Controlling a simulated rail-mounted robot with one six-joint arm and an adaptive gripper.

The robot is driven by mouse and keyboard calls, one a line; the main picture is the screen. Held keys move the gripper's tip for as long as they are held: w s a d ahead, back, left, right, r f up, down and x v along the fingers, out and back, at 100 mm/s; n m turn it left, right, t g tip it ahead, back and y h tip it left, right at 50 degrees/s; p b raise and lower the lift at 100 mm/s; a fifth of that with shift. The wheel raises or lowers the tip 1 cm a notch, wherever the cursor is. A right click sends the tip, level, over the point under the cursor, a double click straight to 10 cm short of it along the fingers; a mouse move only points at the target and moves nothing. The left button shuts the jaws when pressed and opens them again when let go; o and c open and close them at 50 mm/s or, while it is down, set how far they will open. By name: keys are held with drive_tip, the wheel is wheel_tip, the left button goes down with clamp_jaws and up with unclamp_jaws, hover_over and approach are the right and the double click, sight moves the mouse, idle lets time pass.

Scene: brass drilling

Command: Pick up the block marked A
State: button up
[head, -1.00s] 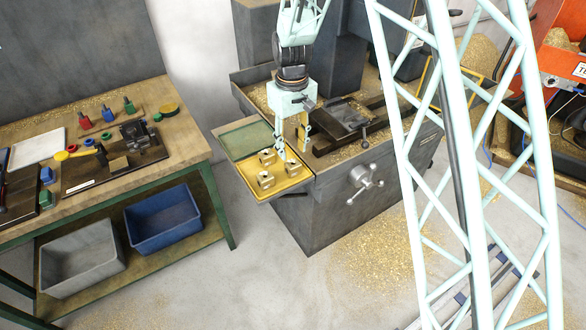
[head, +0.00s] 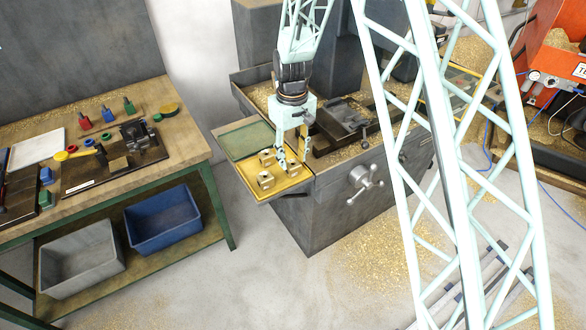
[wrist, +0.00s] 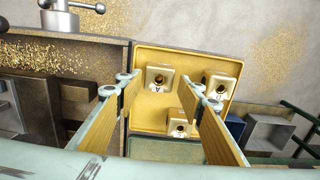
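The block marked A (wrist: 158,80) is a small brass-coloured block with a round dark hole. It sits on the yellow tray (wrist: 148,118), and in the wrist view it shows between my finger pads. My gripper (head: 294,158) is open and empty, pointing down over the tray's right part. In the head view my fingers partly hide the block there. I cannot tell the exact height of the fingertips over the tray. Two similar blocks stand on the tray: one at the right (wrist: 219,87) and one nearer the green tray (wrist: 180,124). Their letters are too small to read surely.
The green tray (head: 245,141) adjoins the yellow one. The dark machine bed with a vise (head: 344,118) and a handwheel (head: 364,181) stands close on the right. A workbench (head: 190,150) with tools and bins is at the left, with clear floor between.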

sight(293, 163)
drive_tip(key=shift+d+f, duration=0.1)
drive_tip(key=shift+f, duration=2.1)
drive_tip(key=shift+c, duration=0.7)
drive_tip(key=c, duration=0.8)
